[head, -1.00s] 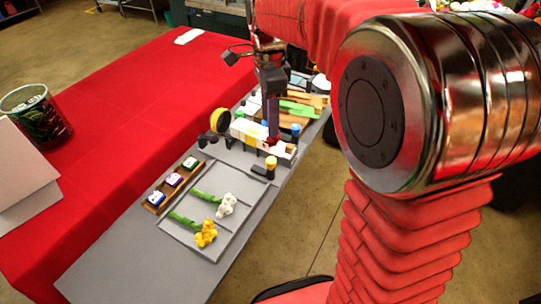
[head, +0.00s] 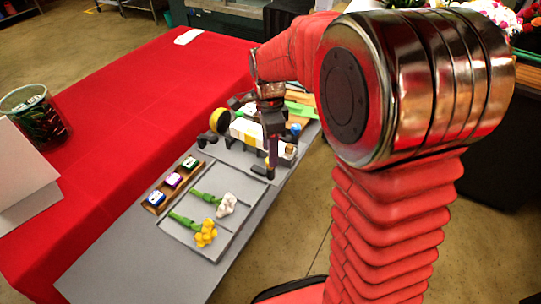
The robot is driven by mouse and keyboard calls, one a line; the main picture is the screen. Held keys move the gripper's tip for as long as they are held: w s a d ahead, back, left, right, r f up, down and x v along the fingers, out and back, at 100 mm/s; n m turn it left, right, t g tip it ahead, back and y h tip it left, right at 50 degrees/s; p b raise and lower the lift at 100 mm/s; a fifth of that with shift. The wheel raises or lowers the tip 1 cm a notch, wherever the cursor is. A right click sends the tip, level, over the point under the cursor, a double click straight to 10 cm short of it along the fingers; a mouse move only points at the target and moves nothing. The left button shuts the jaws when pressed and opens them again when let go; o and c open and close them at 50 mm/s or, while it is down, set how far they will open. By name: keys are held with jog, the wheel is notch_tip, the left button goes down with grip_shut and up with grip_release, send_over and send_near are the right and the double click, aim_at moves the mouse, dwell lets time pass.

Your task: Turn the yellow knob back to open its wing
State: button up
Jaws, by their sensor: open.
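My gripper (head: 271,158) points down at the front right part of the white fixture, its fingers over the spot of the yellow knob. The yellow knob is hidden behind the fingers, so I cannot tell whether they touch it. A dark wing piece (head: 260,171) shows at the foot of the fingers. The white fixture (head: 246,131) with a yellow band lies to the left of my gripper. A blue knob (head: 296,128) stands to the right of and behind my gripper. The jaws are open.
A grey board holds a white flower (head: 227,204) and a yellow flower (head: 205,233) in front. A yellow roll (head: 219,120) stands behind. The red tablecloth (head: 120,120) is mostly clear.

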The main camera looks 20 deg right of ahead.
jog(key=shift+s+f, duration=0.1)
jog(key=shift+f, duration=1.35)
jog(key=c, duration=1)
